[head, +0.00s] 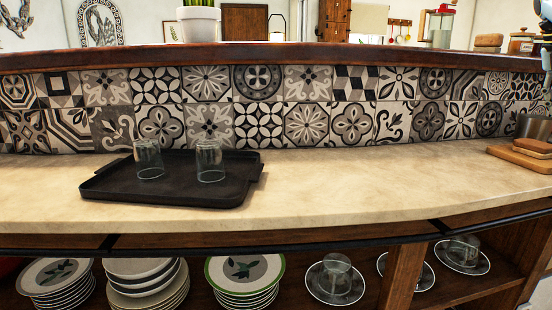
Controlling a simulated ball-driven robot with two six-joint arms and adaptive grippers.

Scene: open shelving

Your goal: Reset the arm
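A black tray (110,187) with raised ends lies on the beige counter at the left. Two clear glasses stand on the tray: a left glass (149,160) towards its back and a right glass (210,162) near its middle. Both seem to be upside down.
The counter (370,180) is clear right of the tray up to a wooden board (520,157) at the far right. The shelf below holds stacked plates (245,275), bowls (143,272) and glasses on saucers (335,280). A tiled wall (300,105) rises behind.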

